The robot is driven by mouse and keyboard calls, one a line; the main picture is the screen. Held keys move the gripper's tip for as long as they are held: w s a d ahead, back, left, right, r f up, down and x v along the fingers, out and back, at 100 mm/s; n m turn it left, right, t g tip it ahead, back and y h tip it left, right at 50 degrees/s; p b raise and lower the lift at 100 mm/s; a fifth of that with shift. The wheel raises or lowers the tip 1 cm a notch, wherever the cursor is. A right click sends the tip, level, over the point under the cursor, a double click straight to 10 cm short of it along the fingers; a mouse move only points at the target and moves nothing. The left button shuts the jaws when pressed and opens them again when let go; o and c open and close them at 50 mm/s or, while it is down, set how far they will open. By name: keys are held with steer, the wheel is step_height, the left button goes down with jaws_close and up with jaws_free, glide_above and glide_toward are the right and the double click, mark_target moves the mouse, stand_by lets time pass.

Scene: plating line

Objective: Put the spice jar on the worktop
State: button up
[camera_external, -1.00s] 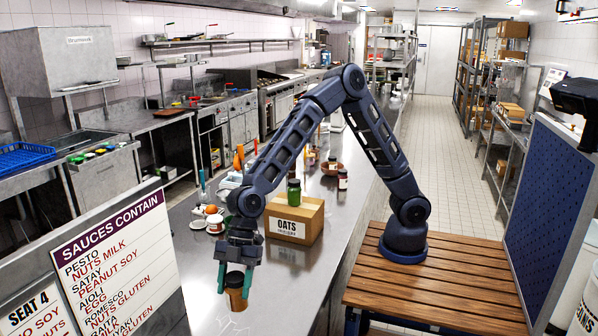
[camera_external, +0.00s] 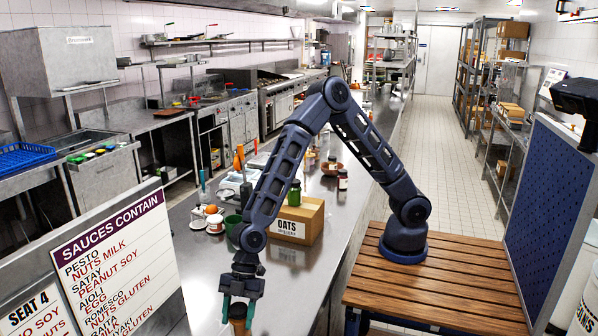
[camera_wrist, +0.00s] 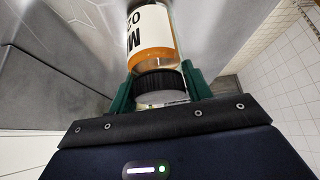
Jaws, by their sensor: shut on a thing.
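The spice jar (camera_wrist: 151,38) has a black lid, orange-brown contents and a white label with dark letters. My gripper (camera_wrist: 160,88) is shut on it around the lid, with one green finger on each side. In the external view my gripper (camera_external: 238,311) points down over the near end of the steel worktop (camera_external: 290,290). The jar (camera_external: 238,326) hangs between the fingers at the bottom edge of the picture. Its base is cut off, so I cannot tell whether it touches the worktop.
An oats box (camera_external: 296,222) stands behind my gripper, with a green jar (camera_external: 294,193) at it. An allergen board (camera_external: 118,262) is at the left.

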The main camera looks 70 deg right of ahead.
steer(key=o, duration=1.1)
steer(key=shift+f, duration=0.1)
steer(key=v, duration=1.2)
